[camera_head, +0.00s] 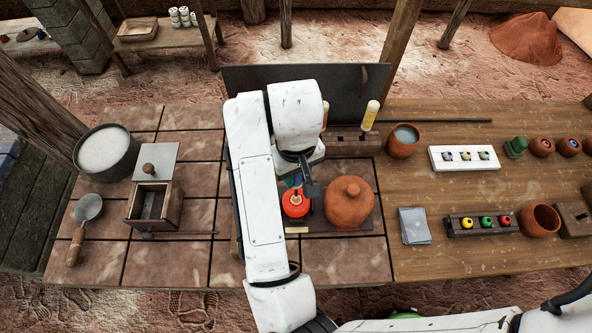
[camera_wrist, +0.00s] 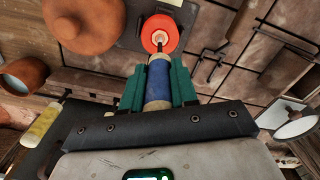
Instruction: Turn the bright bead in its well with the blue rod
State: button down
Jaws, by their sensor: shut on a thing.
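The bright orange-red round well (camera_head: 295,204) sits on a dark plate on the tiled bench, left of a clay dome. In the wrist view the glowing well (camera_wrist: 150,40) shows a paler spot in its middle, where the bead lies; the bead's outline is hard to make out. My gripper (camera_wrist: 158,72), with teal fingers, is shut on the blue rod (camera_wrist: 158,83). The rod's thin dark tip reaches to the middle of the well; I cannot tell whether it touches the bead. In the head view my arm hides most of the gripper and rod.
The clay dome (camera_head: 349,208) stands close on the right. A yellow-handled rod (camera_head: 370,115) stands in a wooden rack behind. A small wooden box (camera_head: 168,211), pot (camera_head: 105,152) and ladle (camera_head: 88,208) are on the left. Racks of coloured beads (camera_head: 482,224) lie on the right.

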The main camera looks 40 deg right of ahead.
dwell(0.5)
jog(key=m+b, duration=0.1)
jog(key=m, duration=0.1)
jog(key=shift+f+m, duration=0.15)
jog(key=shift+m, duration=0.25)
jog(key=m+b, duration=0.2)
jog(key=m, duration=0.2)
jog(key=shift+r+m+b, duration=0.2)
jog(key=shift+m+b, duration=0.2)
jog(key=shift+m, duration=0.2)
